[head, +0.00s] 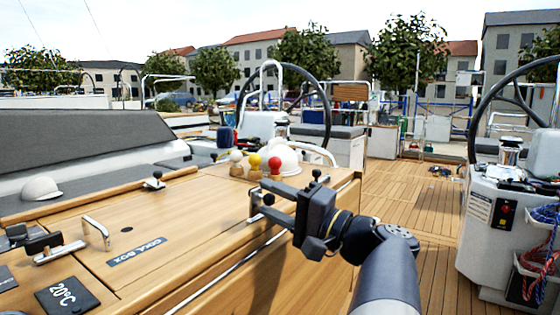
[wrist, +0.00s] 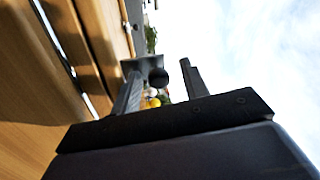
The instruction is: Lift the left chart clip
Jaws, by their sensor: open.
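My gripper (head: 264,200) is open at the table's right part, well to the right of that clip, one finger above the other. In the wrist view a black round knob (wrist: 160,76) with a grey plate behind it shows between the open fingers of my gripper (wrist: 160,80). It looks like the same kind of clip; I cannot tell which one it is. Nothing is visibly held.
Yellow (head: 254,161) and red (head: 275,165) knobs and a white dome (head: 283,158) stand behind my gripper. Another black knob (head: 316,174) shows above my wrist. A metal handle (head: 97,232) and a white cap (head: 41,188) are at left. The deck at right is partly clear.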

